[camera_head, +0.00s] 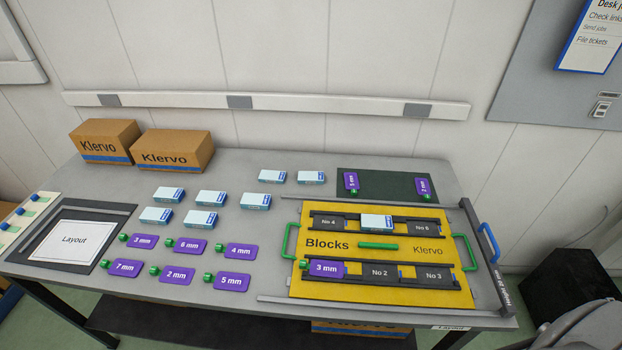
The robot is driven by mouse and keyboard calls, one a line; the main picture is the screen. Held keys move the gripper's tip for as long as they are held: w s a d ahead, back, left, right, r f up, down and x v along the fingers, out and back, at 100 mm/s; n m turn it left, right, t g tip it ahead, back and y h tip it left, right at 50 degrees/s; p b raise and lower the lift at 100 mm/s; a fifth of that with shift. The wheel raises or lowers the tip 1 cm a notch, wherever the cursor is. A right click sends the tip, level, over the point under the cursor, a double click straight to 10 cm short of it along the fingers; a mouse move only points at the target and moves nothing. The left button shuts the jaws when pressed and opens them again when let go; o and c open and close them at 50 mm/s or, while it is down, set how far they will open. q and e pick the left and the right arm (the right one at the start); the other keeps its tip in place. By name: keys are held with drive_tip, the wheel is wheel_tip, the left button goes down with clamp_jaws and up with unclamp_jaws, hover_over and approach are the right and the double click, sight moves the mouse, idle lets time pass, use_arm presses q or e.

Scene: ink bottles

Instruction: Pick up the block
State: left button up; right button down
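Several small white blocks with blue edges lie on the grey table. One block (377,221) sits on the upper row of the yellow board marked "Blocks" (360,210), between the slots labelled No 4 (328,222) and No 6 (423,227). Two blocks lie near the back, one (272,176) left of the other (311,177). The rest form a loose group left of the board, such as the block (256,200) closest to it. Neither of my grippers shows in this view.
Purple size tags with green ends lie on the table, such as the 4 mm tag (238,251). A 3 mm tag (325,268) sits on the board's lower row. A dark green mat (385,184) holds two tags. Cardboard boxes (173,149) stand back left; a Layout sheet (76,239) lies left.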

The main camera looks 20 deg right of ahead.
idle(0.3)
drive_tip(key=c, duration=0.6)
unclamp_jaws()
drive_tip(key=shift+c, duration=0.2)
